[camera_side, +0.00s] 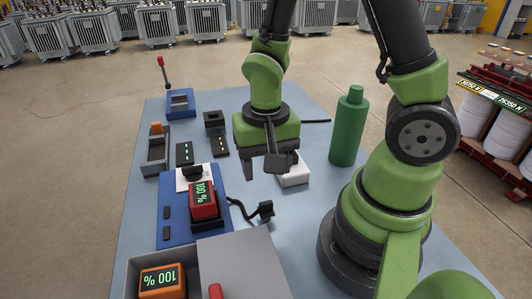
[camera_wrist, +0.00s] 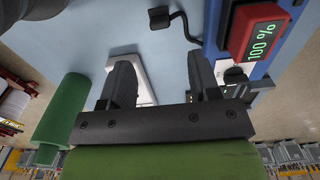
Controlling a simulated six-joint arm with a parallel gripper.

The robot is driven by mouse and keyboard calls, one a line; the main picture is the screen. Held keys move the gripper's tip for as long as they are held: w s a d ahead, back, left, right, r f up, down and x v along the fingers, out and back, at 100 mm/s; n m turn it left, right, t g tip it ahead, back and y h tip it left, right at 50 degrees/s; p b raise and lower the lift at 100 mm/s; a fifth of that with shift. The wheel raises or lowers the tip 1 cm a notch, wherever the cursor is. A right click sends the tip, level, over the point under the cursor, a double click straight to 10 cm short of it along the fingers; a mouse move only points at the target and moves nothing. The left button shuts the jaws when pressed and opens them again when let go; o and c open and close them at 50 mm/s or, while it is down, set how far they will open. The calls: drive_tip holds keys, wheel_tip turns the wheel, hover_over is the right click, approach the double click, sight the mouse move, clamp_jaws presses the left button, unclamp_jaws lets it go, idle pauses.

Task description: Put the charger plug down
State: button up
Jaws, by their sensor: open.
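The charger plug (camera_side: 266,209) is a small black block on a black cable. It appears to lie on the blue-grey table to the right of the blue charger base (camera_side: 178,235), with its cable running back to that base. The plug also shows at the top of the wrist view (camera_wrist: 160,17), beyond my fingertips. My gripper (camera_side: 265,166) is open and empty, pointing down behind the plug and apart from it. Its two dark fingers stand well apart in the wrist view (camera_wrist: 160,62), with only table and part of a white block between them.
A red battery (camera_side: 203,201) reading 100 % sits on the charger base. The white block (camera_side: 295,176) lies beside my gripper, and a green bottle (camera_side: 348,128) stands right of it. A grey bin (camera_side: 245,262) with an orange battery (camera_side: 162,281) is in front. Small black devices stand behind.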

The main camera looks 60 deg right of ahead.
drive_tip(key=s+r+n+t+y, duration=0.1)
drive_tip(key=s+r+n+t, duration=0.1)
drive_tip(key=r, duration=0.7)
drive_tip(key=s+a+r+n+t+y, duration=0.1)
drive_tip(key=s+r+n+t, duration=0.2)
drive_tip(key=r, duration=0.7)
drive_tip(key=shift+s+a+t, duration=0.15)
drive_tip(key=shift+s+t, duration=0.1)
drive_tip(key=shift+t, duration=0.85)
